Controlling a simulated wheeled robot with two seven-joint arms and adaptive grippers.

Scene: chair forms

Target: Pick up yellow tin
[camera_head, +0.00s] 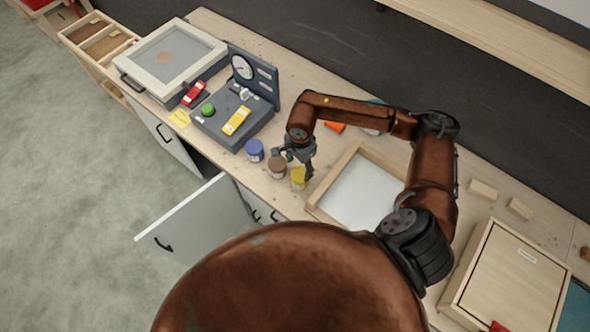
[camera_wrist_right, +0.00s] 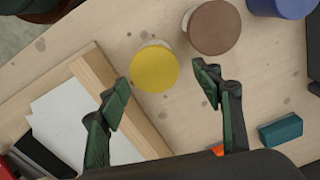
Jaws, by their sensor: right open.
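The yellow tin (camera_head: 299,178) stands on the wooden bench between a brown tin and a wooden tray. My right gripper (camera_head: 293,166) is just above and behind it, with its fingers spread and empty. In the right wrist view the yellow tin's round lid (camera_wrist_right: 154,69) lies ahead of and between the two open fingertips (camera_wrist_right: 160,85). The brown tin (camera_head: 277,167) stands close beside the yellow one, and its lid (camera_wrist_right: 214,27) is near the other fingertip. My left gripper is not in view.
A blue tin (camera_head: 255,150) stands left of the brown one. A wooden tray with a white bottom (camera_head: 361,192) is close on the right. A grey device with a dial (camera_head: 232,118) stands further left. An orange block (camera_head: 335,127) lies behind. A cabinet door (camera_head: 197,222) hangs open below the bench.

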